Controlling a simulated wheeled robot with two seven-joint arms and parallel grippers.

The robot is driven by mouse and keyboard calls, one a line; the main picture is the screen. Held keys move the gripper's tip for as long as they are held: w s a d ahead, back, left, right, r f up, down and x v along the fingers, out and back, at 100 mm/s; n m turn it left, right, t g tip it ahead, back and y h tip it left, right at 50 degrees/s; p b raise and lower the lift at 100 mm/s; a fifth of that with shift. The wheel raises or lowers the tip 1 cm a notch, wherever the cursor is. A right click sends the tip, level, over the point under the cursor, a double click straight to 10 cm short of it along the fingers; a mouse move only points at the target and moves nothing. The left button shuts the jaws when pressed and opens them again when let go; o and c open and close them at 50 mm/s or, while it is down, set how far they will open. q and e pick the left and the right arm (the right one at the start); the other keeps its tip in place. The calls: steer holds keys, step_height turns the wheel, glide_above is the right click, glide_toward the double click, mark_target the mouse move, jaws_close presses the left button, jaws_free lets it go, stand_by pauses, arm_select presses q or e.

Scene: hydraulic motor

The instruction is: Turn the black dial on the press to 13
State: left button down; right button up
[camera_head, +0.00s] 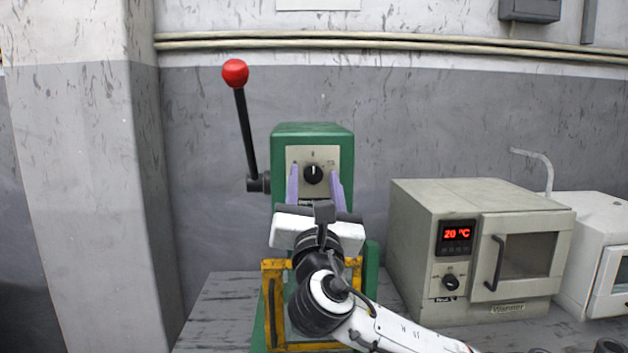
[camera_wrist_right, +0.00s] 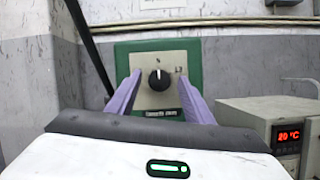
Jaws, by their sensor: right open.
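The press (camera_head: 312,134) is a green machine standing on the bench in the middle of the head view. Its pale front plate carries the black dial (camera_head: 314,174), whose white mark points about straight up. The dial also shows in the right wrist view (camera_wrist_right: 159,80). The numbers on the plate are too small to read. My right gripper (camera_head: 315,182) is open, with its two purple fingers on either side of the dial and apart from it. In the right wrist view the fingertips (camera_wrist_right: 160,88) flank the dial with gaps. My left gripper is not in view.
A black lever with a red knob (camera_head: 235,73) rises on the press's left. A yellow frame (camera_head: 271,300) stands at the press's base. A beige oven (camera_head: 430,205) reading 20 °C stands to the right, beside a white machine (camera_head: 590,230). Pipes run along the wall.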

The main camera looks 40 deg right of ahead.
steer(key=c, duration=1)
steer(key=shift+c, duration=0.2)
steer(key=shift+m, duration=0.4)
steer(key=shift+m+h, duration=0.3)
steer(key=m+g+h, duration=0.1)
steer(key=m, duration=0.2)
steer(key=m+g, duration=0.1)
steer(key=m, duration=0.1)
steer(key=shift+w+a+m+g+h, duration=0.2)
steer(key=shift+m+g+h, duration=0.1)
steer(key=shift+m+h, duration=0.1)
steer(key=m+g+h, duration=0.1)
steer(key=m+g, duration=0.1)
steer(key=m, duration=0.2)
steer(key=shift+a+r+m, duration=0.1)
steer(key=shift+m, duration=0.2)
steer(key=shift+r+m+g, duration=0.1)
steer(key=shift+m+g, duration=0.7)
steer(key=shift+m, duration=1.3)
steer(key=shift+p, duration=0.3)
